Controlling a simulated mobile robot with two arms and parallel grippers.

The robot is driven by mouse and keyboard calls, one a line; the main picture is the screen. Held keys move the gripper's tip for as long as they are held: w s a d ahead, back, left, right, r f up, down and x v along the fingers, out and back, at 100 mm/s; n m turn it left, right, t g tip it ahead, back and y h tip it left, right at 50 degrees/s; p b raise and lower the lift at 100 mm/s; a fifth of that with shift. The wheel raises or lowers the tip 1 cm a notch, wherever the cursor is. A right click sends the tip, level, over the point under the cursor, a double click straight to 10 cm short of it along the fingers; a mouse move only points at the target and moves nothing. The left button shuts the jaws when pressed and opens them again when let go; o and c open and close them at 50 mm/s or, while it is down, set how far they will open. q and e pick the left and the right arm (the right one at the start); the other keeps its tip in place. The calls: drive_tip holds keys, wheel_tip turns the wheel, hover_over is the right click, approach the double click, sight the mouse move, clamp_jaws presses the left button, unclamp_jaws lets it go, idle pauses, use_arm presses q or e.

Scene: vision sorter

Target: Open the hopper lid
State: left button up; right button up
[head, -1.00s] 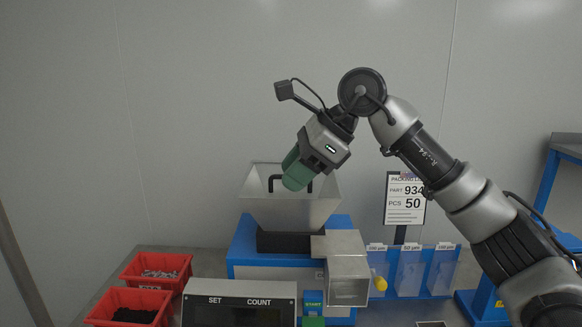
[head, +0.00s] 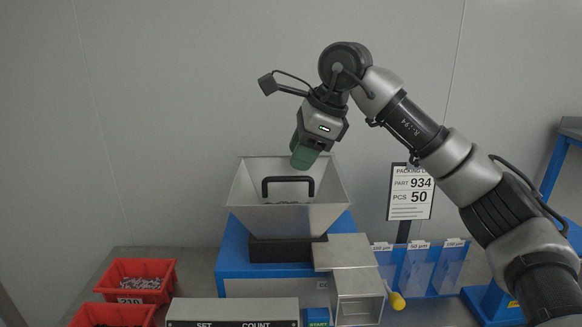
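The grey metal hopper (head: 290,221) stands on a blue machine body. A black U-shaped handle (head: 288,180) stands up within its top outline, over the grey top area. I cannot clearly make out the lid's edges or whether it is fully closed. My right gripper (head: 305,158) points down with its green fingers near the hopper's back right rim, above and to the right of the handle. It appears apart from the handle. The fingers overlap in this view, so their opening is hidden. My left gripper is out of view.
Red bins (head: 146,268) stand at left, one holding small metal parts. A SET/COUNT display unit (head: 232,306) is in front. A metal chute (head: 358,284), labelled clear pockets (head: 413,268) and a packing list sign (head: 410,192) are at right. The wall behind is bare.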

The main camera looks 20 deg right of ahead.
sight(291, 178)
drive_tip(key=x, duration=0.4)
drive_tip(key=shift+w+f, duration=0.2)
drive_tip(key=shift+a+f, duration=0.1)
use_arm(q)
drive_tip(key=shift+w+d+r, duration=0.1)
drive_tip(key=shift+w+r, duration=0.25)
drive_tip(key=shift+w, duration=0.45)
use_arm(e)
clamp_jaws()
